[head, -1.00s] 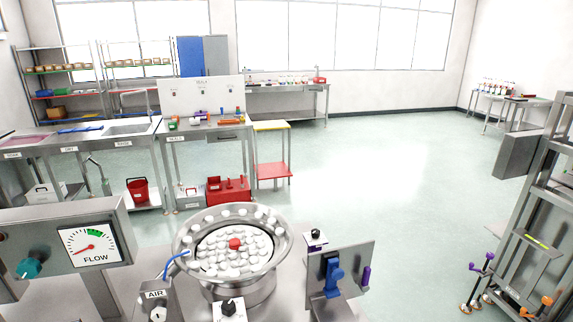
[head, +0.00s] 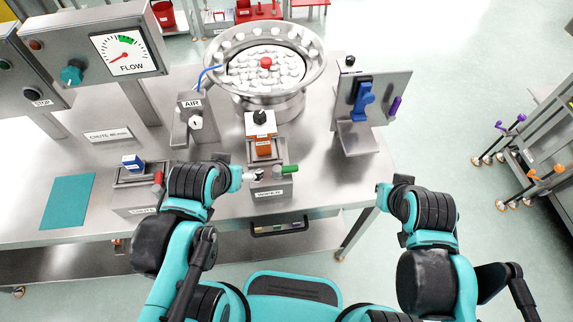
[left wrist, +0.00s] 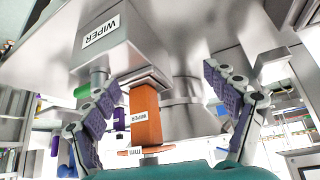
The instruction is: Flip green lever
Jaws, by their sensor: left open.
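The green lever (head: 289,168) sticks out to the right from the grey block labelled WIPER (head: 272,190) at the table's front. In the left wrist view, a green cylinder (left wrist: 82,91) shows beside the WIPER housing (left wrist: 120,45), just left of my left finger. My left gripper (left wrist: 162,82) is open, its fingers spread on both sides of an orange block (left wrist: 146,115). No contact with the lever is clear. In the head view the left arm reaches in beside the WIPER block, and its fingers are hard to make out.
A bowl of white caps with one red (head: 265,62) stands behind the WIPER block. A blue lever on a bracket (head: 363,100) is at the right. A red-handled block (head: 158,178) and teal mat (head: 68,201) lie left. A FLOW gauge (head: 122,52) stands at the back left.

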